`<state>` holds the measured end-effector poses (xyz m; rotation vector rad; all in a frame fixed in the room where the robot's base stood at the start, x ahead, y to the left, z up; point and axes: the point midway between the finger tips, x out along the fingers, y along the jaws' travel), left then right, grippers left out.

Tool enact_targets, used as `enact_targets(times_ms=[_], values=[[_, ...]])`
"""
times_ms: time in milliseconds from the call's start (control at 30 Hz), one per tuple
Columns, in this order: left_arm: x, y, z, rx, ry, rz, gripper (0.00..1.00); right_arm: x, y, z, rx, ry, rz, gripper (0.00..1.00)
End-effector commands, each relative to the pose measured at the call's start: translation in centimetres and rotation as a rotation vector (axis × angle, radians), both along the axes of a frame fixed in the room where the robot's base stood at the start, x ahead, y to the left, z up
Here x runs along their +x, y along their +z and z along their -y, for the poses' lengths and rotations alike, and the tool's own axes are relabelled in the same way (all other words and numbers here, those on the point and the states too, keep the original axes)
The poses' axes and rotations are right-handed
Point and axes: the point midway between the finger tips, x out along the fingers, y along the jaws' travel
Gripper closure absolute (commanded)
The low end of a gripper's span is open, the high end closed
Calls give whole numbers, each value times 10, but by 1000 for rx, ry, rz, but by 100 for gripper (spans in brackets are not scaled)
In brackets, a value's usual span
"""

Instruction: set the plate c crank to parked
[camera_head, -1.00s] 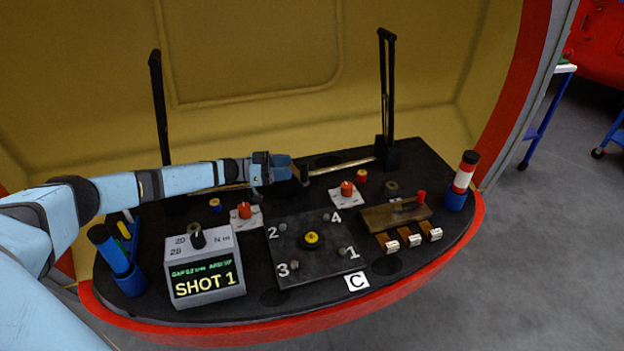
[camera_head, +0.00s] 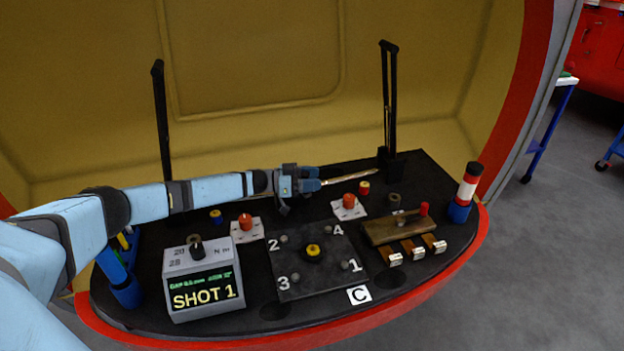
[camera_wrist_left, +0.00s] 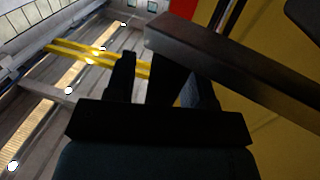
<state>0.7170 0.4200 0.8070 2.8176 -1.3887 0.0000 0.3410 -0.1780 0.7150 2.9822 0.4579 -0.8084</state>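A dark square plate (camera_head: 325,280) lies on the black console, its bolts numbered 1 to 4, with a yellow hub (camera_head: 313,250) in the middle and a white "C" card (camera_head: 358,295) at its front. To its right, a brown block (camera_head: 385,230) carries a lever with a red knob (camera_head: 423,209). I cannot tell which part is the plate c crank. My left gripper (camera_head: 312,181) is above the console behind the plate, pointing right, apart from both. In the left wrist view its dark fingers (camera_wrist_left: 148,75) show a gap with nothing clearly held. My right gripper is out of view.
A grey "SHOT 1" box (camera_head: 203,285) stands front left. Two red-knobbed white switch blocks (camera_head: 247,230) (camera_head: 348,206) sit behind the plate. A black post (camera_head: 389,110) rises at the back right. A red-white-blue cylinder (camera_head: 464,192) stands at the right edge.

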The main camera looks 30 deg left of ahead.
Motion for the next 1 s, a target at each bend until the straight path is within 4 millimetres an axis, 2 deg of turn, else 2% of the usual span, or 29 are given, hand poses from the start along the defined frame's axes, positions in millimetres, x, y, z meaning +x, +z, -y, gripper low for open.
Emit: enact_targets(times_ms=[33,200,667,833,1000], values=[[0,0,0,0,0,0,63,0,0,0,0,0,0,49],[0,0,0,0,0,0,100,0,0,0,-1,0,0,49],[8,2,3,-1,78,-1,100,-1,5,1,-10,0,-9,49],[20,3,6,-2,194,-3,100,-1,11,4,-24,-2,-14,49],[37,2,7,-5,347,-4,100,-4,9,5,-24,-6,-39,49]])
